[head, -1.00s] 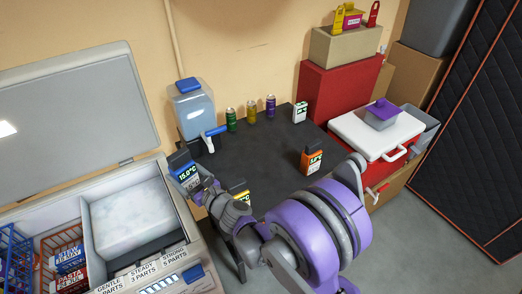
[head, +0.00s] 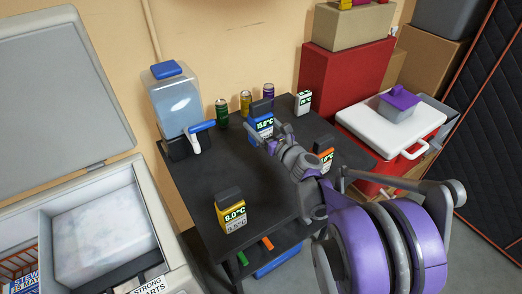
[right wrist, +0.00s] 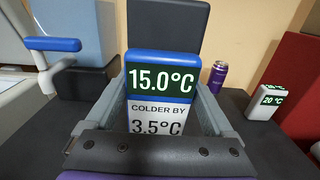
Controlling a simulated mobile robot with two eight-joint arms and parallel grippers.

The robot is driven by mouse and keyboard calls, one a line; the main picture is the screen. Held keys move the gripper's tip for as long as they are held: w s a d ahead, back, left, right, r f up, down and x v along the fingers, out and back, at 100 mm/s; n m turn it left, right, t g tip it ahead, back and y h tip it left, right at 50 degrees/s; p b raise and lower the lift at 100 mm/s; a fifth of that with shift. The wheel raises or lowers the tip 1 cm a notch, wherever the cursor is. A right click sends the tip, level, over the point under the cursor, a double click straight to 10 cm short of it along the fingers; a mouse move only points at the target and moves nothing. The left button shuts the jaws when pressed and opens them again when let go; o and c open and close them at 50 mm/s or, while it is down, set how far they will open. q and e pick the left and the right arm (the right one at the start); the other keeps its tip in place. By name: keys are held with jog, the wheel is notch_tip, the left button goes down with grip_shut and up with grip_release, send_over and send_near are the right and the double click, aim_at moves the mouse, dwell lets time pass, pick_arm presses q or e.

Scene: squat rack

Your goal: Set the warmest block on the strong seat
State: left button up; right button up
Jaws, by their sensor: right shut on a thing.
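My right gripper (head: 268,140) is shut on the blue block (head: 261,126), which reads 15.0°C. In the right wrist view the blue block (right wrist: 160,85) sits upright between the fingers and also reads "colder by 3.5°C". It is at the back of the dark table; I cannot tell if it touches the top. An orange block (head: 325,158) is partly hidden behind my arm. A white block (head: 303,102), reading 20°C in the wrist view (right wrist: 265,101), stands at the back right. The "strong" label (head: 150,282) is on the freezer's front rim.
A water dispenser (head: 172,100) and several cans (head: 246,103) line the table's back. The open freezer (head: 25,222) is at the left. A red box (head: 338,85) and a white-lidded cooler (head: 385,128) stand right. The table (head: 195,185) is clear at left centre.

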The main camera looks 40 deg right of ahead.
notch_tip(320, 180, down, 9)
jog(key=shift+r+b, duration=0.2)
jog(key=shift+b, duration=0.95)
jog(key=shift+f, duration=0.15)
jog(key=o, duration=1.5)
